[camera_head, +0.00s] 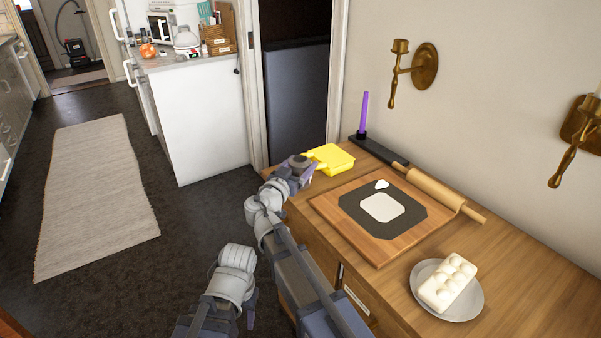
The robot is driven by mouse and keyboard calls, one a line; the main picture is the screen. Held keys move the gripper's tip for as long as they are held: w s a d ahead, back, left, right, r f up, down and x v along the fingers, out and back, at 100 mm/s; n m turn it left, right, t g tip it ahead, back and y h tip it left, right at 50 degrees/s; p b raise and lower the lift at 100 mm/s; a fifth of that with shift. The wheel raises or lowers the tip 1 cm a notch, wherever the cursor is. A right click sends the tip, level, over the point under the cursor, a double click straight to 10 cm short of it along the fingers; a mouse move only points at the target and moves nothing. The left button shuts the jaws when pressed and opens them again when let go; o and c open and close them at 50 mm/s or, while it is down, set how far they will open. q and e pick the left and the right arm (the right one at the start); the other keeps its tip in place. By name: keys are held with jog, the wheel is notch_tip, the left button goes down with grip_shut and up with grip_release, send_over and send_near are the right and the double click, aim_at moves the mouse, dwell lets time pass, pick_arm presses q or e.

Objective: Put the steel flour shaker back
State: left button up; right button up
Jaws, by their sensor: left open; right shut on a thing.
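My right gripper (298,168) is at the far left end of the wooden counter, beside the yellow tray (333,158). It is shut on a small grey, rounded thing between its purple fingers, which looks like the steel flour shaker (300,161). The fingers and wrist hide most of it. I cannot tell whether it touches the counter or the tray. My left gripper (245,313) is open and empty, low in front of the counter, over the dark floor.
Brass sconces (424,66) hang above.

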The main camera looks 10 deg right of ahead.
jog(key=shift+f, duration=0.15)
jog(key=o, duration=1.5)
jog(key=shift+o, duration=0.2)
jog(key=shift+s+r, duration=0.1)
jog(key=shift+r, duration=0.1)
